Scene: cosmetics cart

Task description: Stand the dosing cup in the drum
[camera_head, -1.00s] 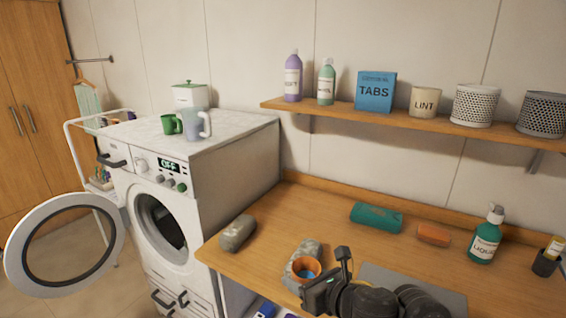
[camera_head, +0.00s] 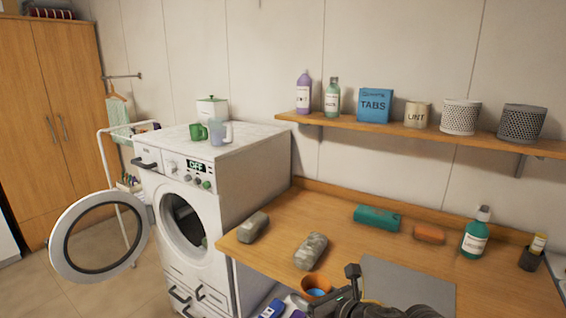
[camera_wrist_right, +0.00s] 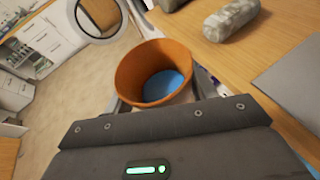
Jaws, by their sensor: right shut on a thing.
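My right gripper (camera_head: 336,298) is shut on an orange cup (camera_head: 316,284), which I take for the dosing cup. The cup is upright or nearly so, its mouth facing up, with something blue in its bottom; it also shows in the right wrist view (camera_wrist_right: 155,68). It is at the counter's front edge. The washing machine (camera_head: 240,185) stands to the left, its round door (camera_head: 62,232) swung wide open. The dark drum (camera_head: 183,220) shows through the opening, well left of the cup; its inside is mostly hidden. My left gripper is not in view.
The wooden counter (camera_head: 285,215) carries two grey rolled cloths (camera_head: 310,251), a teal roll (camera_head: 377,218), an orange block and a green bottle (camera_head: 475,237). Floor before the drum is open, apart from the door.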

